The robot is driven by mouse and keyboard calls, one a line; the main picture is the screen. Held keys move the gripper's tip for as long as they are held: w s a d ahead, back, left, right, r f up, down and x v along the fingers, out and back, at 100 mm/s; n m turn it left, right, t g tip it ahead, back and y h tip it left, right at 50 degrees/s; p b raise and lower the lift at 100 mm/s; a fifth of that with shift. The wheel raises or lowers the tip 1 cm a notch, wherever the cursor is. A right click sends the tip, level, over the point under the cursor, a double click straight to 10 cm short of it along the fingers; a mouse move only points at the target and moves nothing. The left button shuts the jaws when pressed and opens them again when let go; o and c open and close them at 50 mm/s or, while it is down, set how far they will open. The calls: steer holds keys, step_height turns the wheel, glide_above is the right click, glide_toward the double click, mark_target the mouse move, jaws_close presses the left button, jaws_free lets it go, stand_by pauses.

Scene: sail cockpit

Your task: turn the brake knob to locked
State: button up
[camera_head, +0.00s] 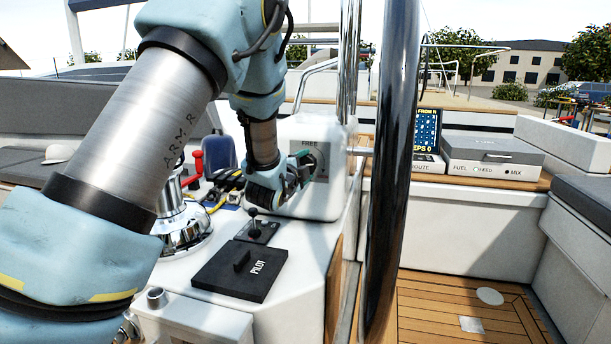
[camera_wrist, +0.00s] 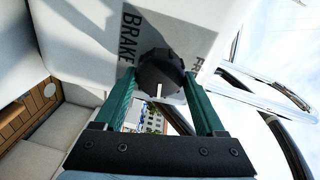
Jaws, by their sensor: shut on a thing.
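The brake knob (camera_wrist: 162,72) is dark and round with a ribbed edge, on a grey plate (camera_wrist: 184,35) on the white console. In the wrist view its pale pointer mark points down the picture, between my fingers. BRAKE reads left of the knob, and part of the FREE label shows at its right. My gripper (camera_wrist: 161,80) has its two green fingers on either side of the knob, shut on it. In the head view my gripper (camera_head: 300,167) reaches the plate from the left and hides part of the knob. A LOCKED label cannot be made out.
The large steering wheel (camera_head: 390,170) stands close to the right of the console. A small black lever (camera_head: 254,222) and the black PILOT panel (camera_head: 240,272) lie below my gripper. A chrome winch (camera_head: 184,228) stands left. A grey box (camera_head: 492,152) sits on the far bench.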

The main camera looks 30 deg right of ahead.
steer(key=shift+f+m+y+b, duration=0.15)
steer(key=shift+m+b, duration=0.9)
steer(key=shift+m, duration=0.85)
steer(key=shift+f+m+y+b, duration=0.15)
steer(key=shift+m+b, duration=0.85)
steer(key=shift+m, duration=0.9)
steer(key=shift+r+m, duration=0.1)
steer(key=shift+m, duration=0.2)
steer(key=o, duration=1.3)
steer(key=b+v, duration=0.1)
steer(key=v, duration=0.9)
steer(key=shift+s+a+r, duration=0.2)
steer(key=shift+a, duration=0.15)
